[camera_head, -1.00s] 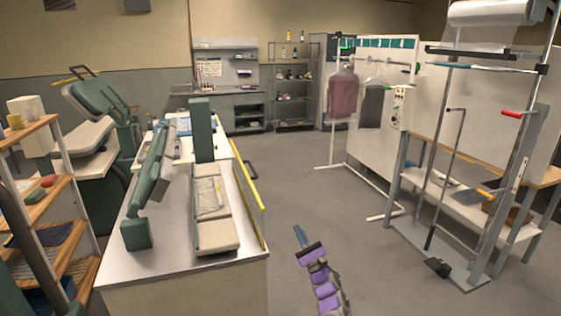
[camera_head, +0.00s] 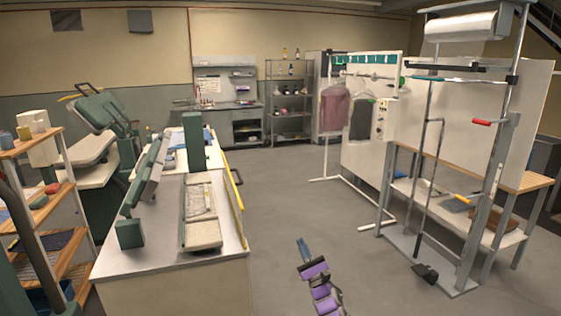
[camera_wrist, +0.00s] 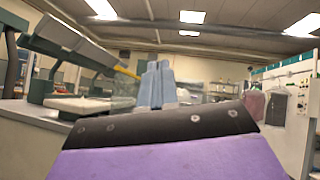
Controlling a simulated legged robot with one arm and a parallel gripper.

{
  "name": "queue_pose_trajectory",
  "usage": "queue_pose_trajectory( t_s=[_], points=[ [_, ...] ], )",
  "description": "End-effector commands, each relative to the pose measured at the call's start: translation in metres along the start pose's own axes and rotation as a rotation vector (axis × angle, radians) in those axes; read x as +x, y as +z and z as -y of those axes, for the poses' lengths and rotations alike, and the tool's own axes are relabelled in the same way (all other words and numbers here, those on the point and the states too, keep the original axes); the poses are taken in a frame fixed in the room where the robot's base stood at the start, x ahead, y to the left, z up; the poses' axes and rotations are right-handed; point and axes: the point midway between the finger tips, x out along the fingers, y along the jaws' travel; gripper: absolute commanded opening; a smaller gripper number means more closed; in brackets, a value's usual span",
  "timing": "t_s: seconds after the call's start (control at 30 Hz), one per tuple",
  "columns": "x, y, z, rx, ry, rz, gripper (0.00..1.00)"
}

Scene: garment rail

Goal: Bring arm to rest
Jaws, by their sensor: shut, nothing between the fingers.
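My gripper (camera_head: 303,246) is at the bottom middle of the head view, in front of open floor and to the right of the white worktable. Its blue-grey fingers are together with nothing between them. The purple and black arm links run down from it to the bottom edge. In the wrist view the closed fingers (camera_wrist: 157,84) point up and away over the black and purple wrist part.
The white worktable (camera_head: 225,262) with green pressing gear stands close on the left. A garment rail (camera_head: 326,150) holds a pink garment (camera_head: 335,105) and a dark one (camera_head: 362,119). A bagging stand (camera_head: 440,272) stands at right. The middle floor (camera_head: 285,190) is clear.

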Motion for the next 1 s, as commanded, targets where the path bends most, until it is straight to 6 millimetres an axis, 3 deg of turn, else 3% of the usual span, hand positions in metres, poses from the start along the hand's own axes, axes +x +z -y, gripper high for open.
queue_pose_trajectory(
  t_s=[0.37,0.63,0.77,1.0],
  points=[
    [0.011,-0.022,0.035,0.229,-0.182,-0.108,0.0],
    [0.021,-0.044,0.066,0.573,-0.416,-0.216,0.0],
    [0.029,-0.053,0.07,0.808,-0.557,-0.276,0.0],
    [0.043,-0.052,0.056,1.232,-0.789,-0.376,0.0]
  ],
)
